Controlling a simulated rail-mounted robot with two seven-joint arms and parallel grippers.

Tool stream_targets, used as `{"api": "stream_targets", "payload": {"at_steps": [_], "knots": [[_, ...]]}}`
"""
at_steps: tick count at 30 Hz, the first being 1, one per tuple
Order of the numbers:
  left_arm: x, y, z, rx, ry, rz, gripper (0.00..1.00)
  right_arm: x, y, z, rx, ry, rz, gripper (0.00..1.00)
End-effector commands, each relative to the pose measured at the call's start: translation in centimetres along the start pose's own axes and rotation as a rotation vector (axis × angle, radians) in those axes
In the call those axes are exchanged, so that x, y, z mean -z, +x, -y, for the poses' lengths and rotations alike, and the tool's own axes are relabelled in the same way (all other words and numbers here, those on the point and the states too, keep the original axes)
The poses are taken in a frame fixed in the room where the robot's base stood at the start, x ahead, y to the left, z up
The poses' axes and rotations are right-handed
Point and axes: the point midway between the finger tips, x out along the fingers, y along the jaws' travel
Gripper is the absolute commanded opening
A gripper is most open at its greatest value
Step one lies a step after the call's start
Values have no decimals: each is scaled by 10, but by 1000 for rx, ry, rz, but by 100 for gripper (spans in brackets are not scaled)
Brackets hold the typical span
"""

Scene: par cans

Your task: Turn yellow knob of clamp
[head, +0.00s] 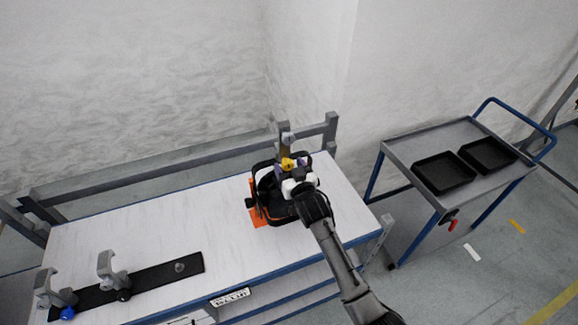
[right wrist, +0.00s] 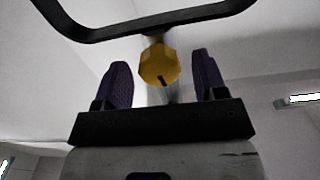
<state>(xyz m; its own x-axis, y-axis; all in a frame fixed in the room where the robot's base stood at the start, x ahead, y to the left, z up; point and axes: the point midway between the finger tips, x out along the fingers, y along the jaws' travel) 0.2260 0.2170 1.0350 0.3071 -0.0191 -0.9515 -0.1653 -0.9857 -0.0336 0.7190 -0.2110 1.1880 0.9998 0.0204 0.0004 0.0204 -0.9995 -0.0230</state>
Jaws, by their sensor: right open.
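The yellow knob (head: 287,163) of the clamp shows at the back right of the table, by a black par can (head: 265,180). My right gripper (head: 292,168) reaches it from the front, over the can. In the right wrist view the knob (right wrist: 158,63) appears between the two purple fingers of my right gripper (right wrist: 162,75). The fingers are open, with a visible gap on each side of the knob. A black bracket bar (right wrist: 150,22) crosses above the knob. Part of the can is hidden by my right arm. My left gripper is out of view.
The white table (head: 150,225) has clear room left of the can. A black strip (head: 150,278) with grey clamps (head: 110,268) and a blue knob (head: 67,313) lies front left. An orange piece (head: 259,217) lies under the can. A cart (head: 405,150) with black trays (head: 443,172) stands right.

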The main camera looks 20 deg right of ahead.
Motion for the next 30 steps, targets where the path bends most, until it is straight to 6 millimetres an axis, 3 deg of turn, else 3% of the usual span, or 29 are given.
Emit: {"api": "stream_targets", "payload": {"at_steps": [13,27,30], "knots": [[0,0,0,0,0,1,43,0,5,0,0,0,0,64],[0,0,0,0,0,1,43,0,4,0,0,0,0,19],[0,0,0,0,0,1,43,0,4,0,0,-1,0,16]]}}
